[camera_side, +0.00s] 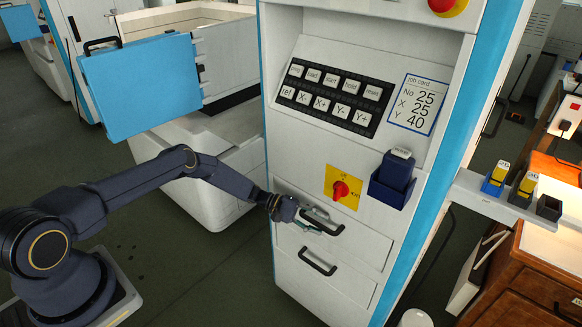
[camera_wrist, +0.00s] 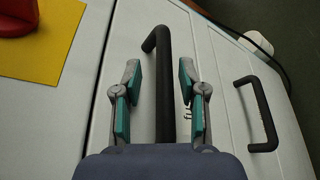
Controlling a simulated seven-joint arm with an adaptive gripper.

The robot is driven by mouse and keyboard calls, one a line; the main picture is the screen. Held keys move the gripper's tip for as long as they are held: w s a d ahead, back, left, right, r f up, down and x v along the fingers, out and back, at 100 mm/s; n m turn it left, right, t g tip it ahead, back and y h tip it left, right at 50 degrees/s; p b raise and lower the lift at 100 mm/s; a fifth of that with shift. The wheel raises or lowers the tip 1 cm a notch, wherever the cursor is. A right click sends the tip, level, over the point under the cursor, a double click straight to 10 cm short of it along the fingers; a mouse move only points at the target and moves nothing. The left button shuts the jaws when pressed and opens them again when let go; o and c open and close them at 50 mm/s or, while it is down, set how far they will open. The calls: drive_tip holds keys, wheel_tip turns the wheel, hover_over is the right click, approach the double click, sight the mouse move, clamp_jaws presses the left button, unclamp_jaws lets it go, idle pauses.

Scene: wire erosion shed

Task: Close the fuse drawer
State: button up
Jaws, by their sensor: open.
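The upper drawer (camera_side: 372,241) is a pale front low on the white cabinet, with a black bar handle (camera_wrist: 164,75). In the wrist view, a small dark label beside this handle is mostly hidden by a finger; only the start of its letters shows. My gripper (camera_side: 315,221) is at this handle in the side view. In the wrist view my gripper (camera_wrist: 158,78) is open, with one teal-padded finger on each side of the bar and gaps between. I cannot tell how far the drawer stands out from the cabinet.
A lower drawer with its own black handle (camera_side: 318,262) sits below. A red rotary switch (camera_side: 341,190) on a yellow plate and a dark blue holder (camera_side: 391,186) are above. A side shelf (camera_side: 496,201) juts out right.

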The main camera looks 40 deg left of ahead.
drive_tip(key=v, duration=1.2)
